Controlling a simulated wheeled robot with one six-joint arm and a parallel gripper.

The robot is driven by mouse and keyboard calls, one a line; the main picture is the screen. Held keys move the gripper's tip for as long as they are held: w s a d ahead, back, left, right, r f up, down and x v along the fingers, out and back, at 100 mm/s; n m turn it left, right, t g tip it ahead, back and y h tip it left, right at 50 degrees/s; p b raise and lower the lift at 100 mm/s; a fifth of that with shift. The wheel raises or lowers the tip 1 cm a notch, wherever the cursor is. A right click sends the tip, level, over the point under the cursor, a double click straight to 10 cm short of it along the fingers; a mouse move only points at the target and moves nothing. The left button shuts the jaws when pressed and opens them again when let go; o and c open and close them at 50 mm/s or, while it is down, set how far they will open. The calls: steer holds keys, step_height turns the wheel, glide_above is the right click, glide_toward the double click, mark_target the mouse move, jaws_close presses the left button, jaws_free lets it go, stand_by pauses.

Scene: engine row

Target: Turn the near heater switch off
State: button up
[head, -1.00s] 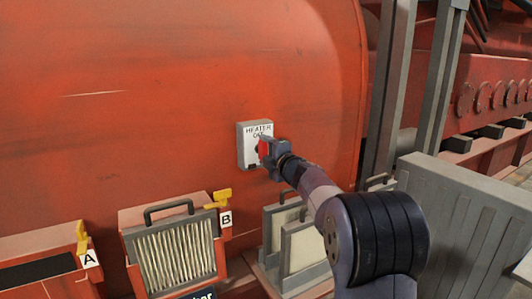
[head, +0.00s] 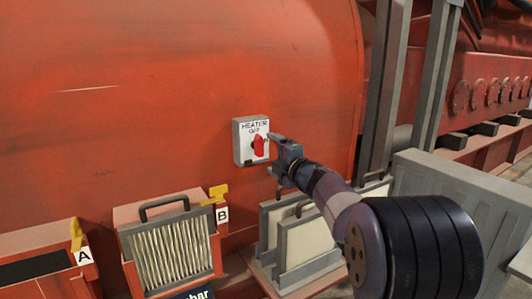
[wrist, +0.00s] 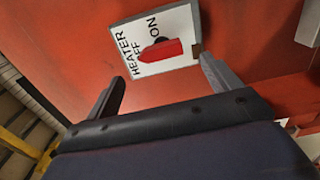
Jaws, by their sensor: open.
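The near heater switch (head: 252,140) is a light box with a red handle (head: 260,146) on the red hull, marked HEATER, OFF and ON. The handle stands upright on its face, with its upper end toward the OFF mark. The box also shows in the wrist view (wrist: 186,33), with the red handle (wrist: 165,50) clear of the fingers. My gripper (head: 274,140) is just right of the switch and in front of it. In the wrist view my gripper (wrist: 162,72) is open and empty, its fingertips apart on either side below the handle.
Below stand a pleated filter in a red box (head: 170,245) with yellow latch B (head: 218,194), and box A (head: 40,262) at left. Pale framed panels (head: 305,245) and a large grey panel (head: 450,210) stand at right. The hull around the switch is bare.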

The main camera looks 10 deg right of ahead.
mark_target(261, 147)
steer(key=v, duration=0.4)
steer(key=shift+w, duration=0.2)
steer(key=p+x, duration=0.1)
steer(key=x, duration=0.9)
steer(key=shift+w+a, duration=0.15)
steer(key=shift+w, duration=0.2)
steer(key=shift+s, duration=0.15)
